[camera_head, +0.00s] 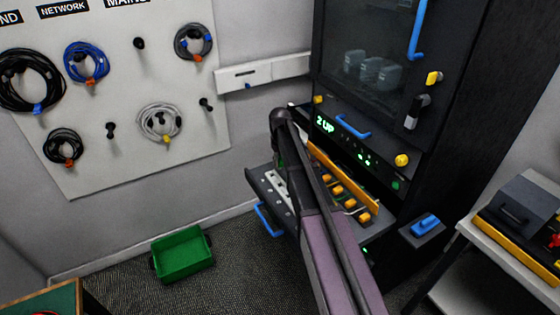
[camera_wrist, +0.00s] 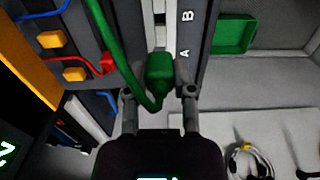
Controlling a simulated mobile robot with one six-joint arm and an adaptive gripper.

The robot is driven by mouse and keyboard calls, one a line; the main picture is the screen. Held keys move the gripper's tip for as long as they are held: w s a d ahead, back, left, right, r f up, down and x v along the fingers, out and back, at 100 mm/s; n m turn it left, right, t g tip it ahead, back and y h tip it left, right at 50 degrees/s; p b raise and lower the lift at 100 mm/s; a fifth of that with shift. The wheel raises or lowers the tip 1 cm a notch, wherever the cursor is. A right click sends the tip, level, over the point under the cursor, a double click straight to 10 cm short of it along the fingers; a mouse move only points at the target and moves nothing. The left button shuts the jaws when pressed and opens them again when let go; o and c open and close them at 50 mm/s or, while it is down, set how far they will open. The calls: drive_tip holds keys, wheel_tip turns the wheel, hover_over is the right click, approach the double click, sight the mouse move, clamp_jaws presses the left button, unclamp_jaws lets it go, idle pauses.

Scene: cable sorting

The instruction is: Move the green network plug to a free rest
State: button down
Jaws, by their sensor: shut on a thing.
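The green network plug (camera_wrist: 160,70) sits between the two fingers of my gripper (camera_wrist: 159,92) in the wrist view. The gripper is shut on it. A thick green cable (camera_wrist: 104,30) loops from the plug toward the top left. Plug and gripper are over a grey strip marked A and B (camera_wrist: 192,60), beside a pale slotted bar (camera_wrist: 160,35). I cannot tell whether the plug touches the strip. In the head view the pale bar (camera_head: 281,190) lies on the pulled-out shelf, and my arm largely hides the gripper and plug.
Orange blocks (camera_head: 338,190) line the shelf beside the bar; red and blue cables run near them in the wrist view. The dark cabinet (camera_head: 390,130) stands close behind. A green bin (camera_head: 183,253) is on the floor. Coiled cables hang on the wall board (camera_head: 125,75).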

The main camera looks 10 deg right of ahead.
sight(280, 159)
drive_tip(key=shift+r, duration=0.2)
drive_tip(key=shift+r+p, duration=1.5)
drive_tip(key=shift+p, duration=0.25)
drive_tip(key=s+d+f+b, duration=0.3)
drive_tip(key=d, duration=0.3)
drive_tip(key=s+d+f+b, duration=0.3)
drive_tip(key=s+d, duration=0.1)
drive_tip(key=d, duration=0.1)
drive_tip(key=shift+s+d, duration=0.15)
drive_tip(key=shift+d, duration=0.25)
drive_tip(key=shift+f, duration=0.2)
drive_tip(key=shift+f+b, duration=1.9)
drive_tip(key=shift+b, duration=0.25)
drive_tip(key=shift+f+b, duration=1)
drive_tip(key=shift+f, duration=0.05)
idle(1.2)
